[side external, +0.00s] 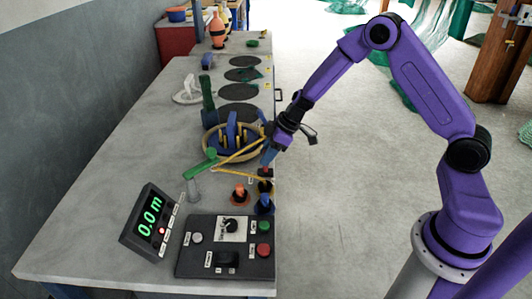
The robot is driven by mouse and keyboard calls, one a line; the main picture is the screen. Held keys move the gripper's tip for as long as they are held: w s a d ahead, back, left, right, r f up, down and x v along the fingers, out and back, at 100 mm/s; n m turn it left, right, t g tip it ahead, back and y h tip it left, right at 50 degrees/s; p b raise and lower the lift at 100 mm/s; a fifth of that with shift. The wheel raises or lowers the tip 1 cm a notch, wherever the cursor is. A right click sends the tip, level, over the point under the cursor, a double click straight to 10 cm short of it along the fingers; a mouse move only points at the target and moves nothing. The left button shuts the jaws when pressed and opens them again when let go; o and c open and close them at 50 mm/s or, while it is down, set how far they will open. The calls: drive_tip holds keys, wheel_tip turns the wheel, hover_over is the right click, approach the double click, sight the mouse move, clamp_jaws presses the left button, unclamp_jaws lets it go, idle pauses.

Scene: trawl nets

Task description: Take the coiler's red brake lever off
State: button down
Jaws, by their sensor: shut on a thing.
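The coiler shows as a round tan rim (206,148) with blue and yellow parts inside, on the grey bench. A small red piece, which looks like the brake lever (265,171), stands on a dark base at the bench's right edge, just in front of the coiler. My gripper (267,160) reaches in from the right and points down at it. Its jaws are shut on the lever's top, and the fingers partly hide it. The lever's exact angle is too small to tell.
A control panel (189,261) with a dial and buttons lies at the near end, beside a display (150,218) reading 0.0 m. An orange knob (240,192) and a blue one (264,204) stand close by.

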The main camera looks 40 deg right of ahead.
idle(0.3)
drive_tip(key=c, duration=0.7)
unclamp_jaws()
drive_tip(key=v, duration=1.7)
drive_tip(key=shift+s+d+r, duration=0.1)
drive_tip(key=shift+s+r, duration=0.05)
drive_tip(key=shift+r, duration=0.05)
